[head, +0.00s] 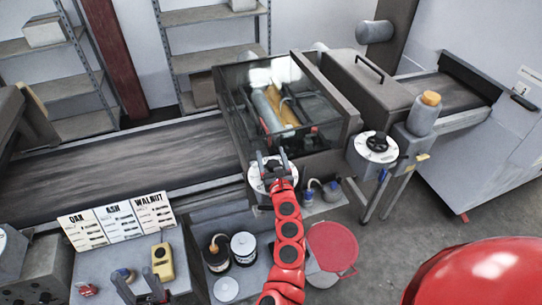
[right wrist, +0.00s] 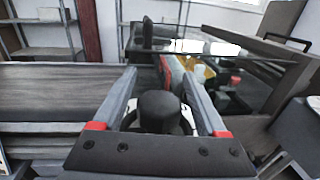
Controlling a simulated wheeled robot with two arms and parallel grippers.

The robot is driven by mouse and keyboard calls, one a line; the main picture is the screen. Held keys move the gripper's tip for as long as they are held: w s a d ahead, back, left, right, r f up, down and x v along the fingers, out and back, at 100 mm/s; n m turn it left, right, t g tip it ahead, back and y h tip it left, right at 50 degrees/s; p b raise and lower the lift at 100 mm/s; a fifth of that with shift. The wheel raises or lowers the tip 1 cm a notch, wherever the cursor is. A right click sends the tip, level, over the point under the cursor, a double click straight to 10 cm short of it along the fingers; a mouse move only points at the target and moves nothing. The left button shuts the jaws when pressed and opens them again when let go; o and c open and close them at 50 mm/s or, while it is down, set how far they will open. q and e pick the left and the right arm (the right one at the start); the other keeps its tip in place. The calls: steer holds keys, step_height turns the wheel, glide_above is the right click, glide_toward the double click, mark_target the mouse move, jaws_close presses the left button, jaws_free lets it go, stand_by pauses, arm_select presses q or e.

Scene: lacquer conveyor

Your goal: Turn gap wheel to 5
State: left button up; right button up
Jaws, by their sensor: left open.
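A white dial (head: 262,186) sits on the front of the machine below the glass-covered housing, mostly hidden by my right gripper. My right gripper (head: 271,160) is over this dial. In the right wrist view a black knob (right wrist: 160,108) stands between the two fingers of my right gripper (right wrist: 159,78). The fingers are apart, with gaps beside the knob. A second white dial (head: 363,153) with a black handwheel (head: 377,142) is further right. I cannot read either dial's numbers. My left gripper (head: 141,287) is open and empty at the bottom left, over the grey bench.
Cards marked OAK, ASH and WALNUT (head: 117,220) stand on the bench (head: 195,272) near a yellow meter (head: 162,261). Jars (head: 243,248) sit below the machine. The conveyor belt (head: 120,165) is empty.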

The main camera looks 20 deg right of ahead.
jaws_close()
steer(key=shift+y, duration=0.3)
